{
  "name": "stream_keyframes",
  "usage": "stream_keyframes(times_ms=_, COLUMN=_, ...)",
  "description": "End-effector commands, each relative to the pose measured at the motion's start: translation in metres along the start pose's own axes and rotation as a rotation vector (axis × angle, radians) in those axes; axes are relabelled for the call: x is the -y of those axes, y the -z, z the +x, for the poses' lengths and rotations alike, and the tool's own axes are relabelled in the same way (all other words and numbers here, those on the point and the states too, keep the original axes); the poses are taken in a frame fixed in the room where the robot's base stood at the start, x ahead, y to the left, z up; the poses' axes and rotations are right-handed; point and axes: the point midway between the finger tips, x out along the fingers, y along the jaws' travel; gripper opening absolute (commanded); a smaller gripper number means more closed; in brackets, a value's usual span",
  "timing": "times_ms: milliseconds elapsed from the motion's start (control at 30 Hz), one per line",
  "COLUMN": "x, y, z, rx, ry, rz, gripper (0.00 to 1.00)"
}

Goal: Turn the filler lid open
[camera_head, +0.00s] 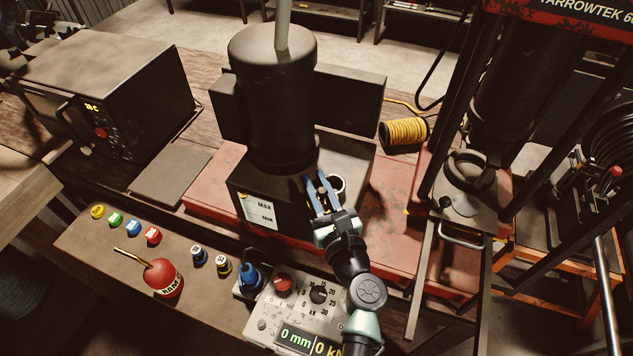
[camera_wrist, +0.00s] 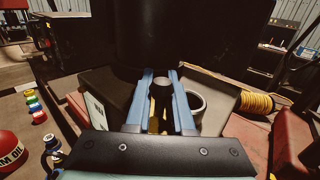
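The pump unit's dark tank box (camera_head: 262,190) carries a pale round filler ring (camera_head: 338,186) on its top. The ring also shows in the wrist view (camera_wrist: 197,101), just right of my right finger, with a dark inside. My gripper (camera_head: 318,180) is over the box top beside the ring, its two blue fingers pointing away from the wrist. In the wrist view my gripper (camera_wrist: 160,76) has a dark upright cylinder (camera_wrist: 161,88) between its fingertips, possibly the lid's knob. The fingers stand close along both its sides; whether they press on it is unclear. The lid itself is not clearly seen.
A control panel (camera_head: 300,305) and a red oil can (camera_head: 162,278) stand in front. A yellow spool (camera_head: 404,132) and the press frame are to the right.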

Motion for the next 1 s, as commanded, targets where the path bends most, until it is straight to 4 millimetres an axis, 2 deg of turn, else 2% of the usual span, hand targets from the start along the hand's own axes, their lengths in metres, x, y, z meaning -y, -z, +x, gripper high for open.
stream_keyframes(times_ms=333, x=0.0003, y=0.0002, z=-0.0006, rx=0.000, ry=-0.016, rz=0.000, gripper=0.00)
stream_keyframes(times_ms=700, x=-0.0032, y=-0.0002, z=-0.0059, rx=0.001, ry=-0.150, rz=0.001, gripper=0.00)
stream_keyframes(times_ms=967, x=-0.0034, y=-0.0004, z=-0.0061, rx=0.001, ry=-0.152, rz=0.000, gripper=0.00)
stream_keyframes(times_ms=1000, x=-0.0035, y=-0.0004, z=-0.0061, rx=0.001, ry=-0.152, rz=0.000, gripper=0.22)
